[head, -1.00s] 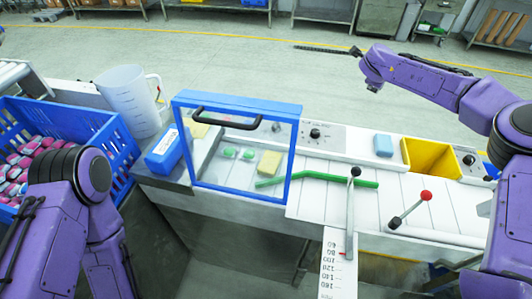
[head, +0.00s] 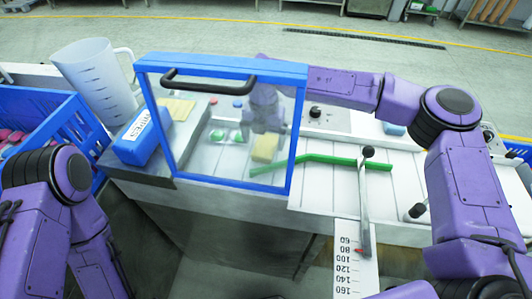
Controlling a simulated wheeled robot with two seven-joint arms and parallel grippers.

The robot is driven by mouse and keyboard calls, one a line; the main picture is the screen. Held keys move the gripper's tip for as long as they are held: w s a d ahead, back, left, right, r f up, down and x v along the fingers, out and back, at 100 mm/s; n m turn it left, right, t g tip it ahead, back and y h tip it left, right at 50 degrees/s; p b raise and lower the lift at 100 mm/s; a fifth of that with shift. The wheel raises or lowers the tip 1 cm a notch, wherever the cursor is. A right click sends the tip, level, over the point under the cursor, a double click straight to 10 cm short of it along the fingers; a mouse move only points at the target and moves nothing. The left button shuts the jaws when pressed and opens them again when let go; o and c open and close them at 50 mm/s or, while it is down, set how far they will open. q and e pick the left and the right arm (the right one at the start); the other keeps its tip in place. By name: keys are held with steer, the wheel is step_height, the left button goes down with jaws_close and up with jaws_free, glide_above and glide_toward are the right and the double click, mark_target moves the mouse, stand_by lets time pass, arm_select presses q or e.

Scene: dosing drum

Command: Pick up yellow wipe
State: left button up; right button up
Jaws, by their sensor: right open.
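A yellow block (head: 265,148), which looks like a folded wipe, lies on the white deck behind the clear blue-framed guard (head: 302,130). A flatter pale yellow piece (head: 178,108) lies further left, beside the blue box marked WIPES (head: 138,143). I cannot tell for sure which one is the wipe. My right gripper (head: 265,129) points down just above the yellow block, seen through the guard. It is open and holds nothing that I can see. My left arm shows at the lower left, but its gripper is out of view.
A green rail (head: 335,160) and a lever with a black knob (head: 368,152) stand right of the guard. Two green-and-white pieces (head: 217,136) lie left of the block. A clear jug (head: 98,80) and a blue crate (head: 78,118) are at the left. A blue block (head: 394,128) is at the right.

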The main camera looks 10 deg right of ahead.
step_height(320, 180, down, 3)
steer(key=shift+s+d+r+b, duration=0.1)
steer(key=shift+r+b, duration=0.05)
steer(key=shift+b, duration=0.35)
steer(key=shift+r, duration=0.1)
steer(key=c, duration=1.1)
